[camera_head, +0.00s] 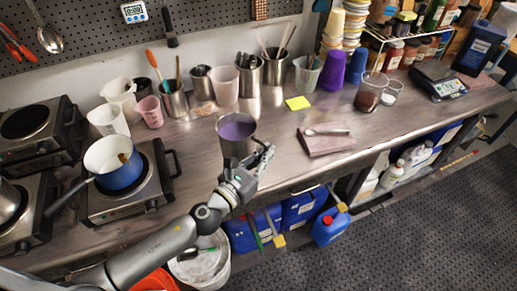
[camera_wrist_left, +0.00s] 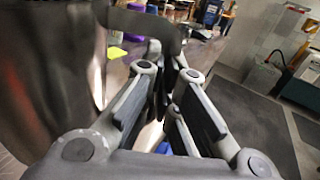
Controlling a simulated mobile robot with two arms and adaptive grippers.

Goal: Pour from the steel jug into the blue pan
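The steel jug (camera_head: 228,147) holds purple liquid and stands upright near the counter's front edge, in the middle of the head view. I cannot tell whether its base touches the counter. My left gripper (camera_head: 262,158) is at the jug's handle, on its right front side. In the left wrist view the jug's wall (camera_wrist_left: 45,70) fills the left side, and its dark handle (camera_wrist_left: 150,22) runs down between the close fingers, which look shut on it. The blue pan (camera_head: 122,178), white inside with a small brown thing in it, sits on a hot plate at left. My right gripper is out of view.
Several hot plates (camera_head: 95,208) fill the left end of the counter. Cups and steel vessels (camera_head: 175,103) line the back. Counter between pan and jug is mostly clear.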

